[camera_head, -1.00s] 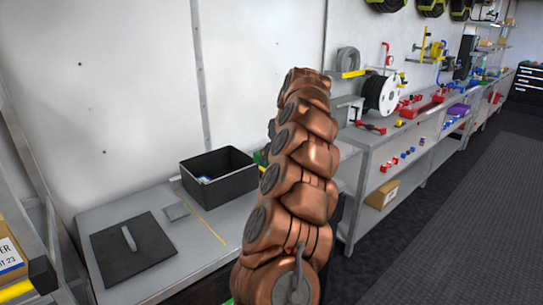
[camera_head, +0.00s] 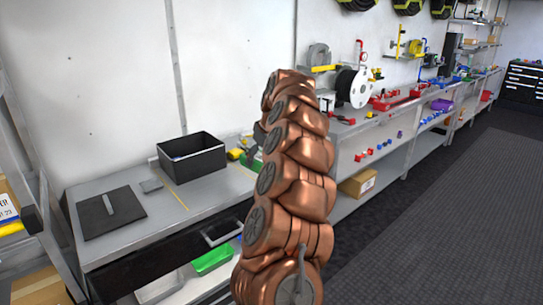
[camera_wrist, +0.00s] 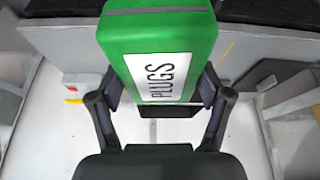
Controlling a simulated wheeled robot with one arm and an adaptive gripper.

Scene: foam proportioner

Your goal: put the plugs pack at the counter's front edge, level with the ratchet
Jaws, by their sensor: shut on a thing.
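The plugs pack (camera_wrist: 155,45) is a green block with a white label reading PLUGS, in the wrist view. My gripper (camera_wrist: 162,103) is shut on it, with one finger at each side. In the head view a green patch (camera_head: 252,161), probably this pack, shows just left of my copper arm, which hides the gripper. The grey counter (camera_head: 195,205) runs along the wall at the left, with its front edge partly behind my arm. I cannot make out a ratchet for certain in either view.
A black open bin (camera_head: 192,163) stands at the counter's back. A dark square with a grey bar (camera_head: 110,214) lies at the left. A green tray (camera_head: 212,258) sits below. A longer bench (camera_head: 385,150) continues right.

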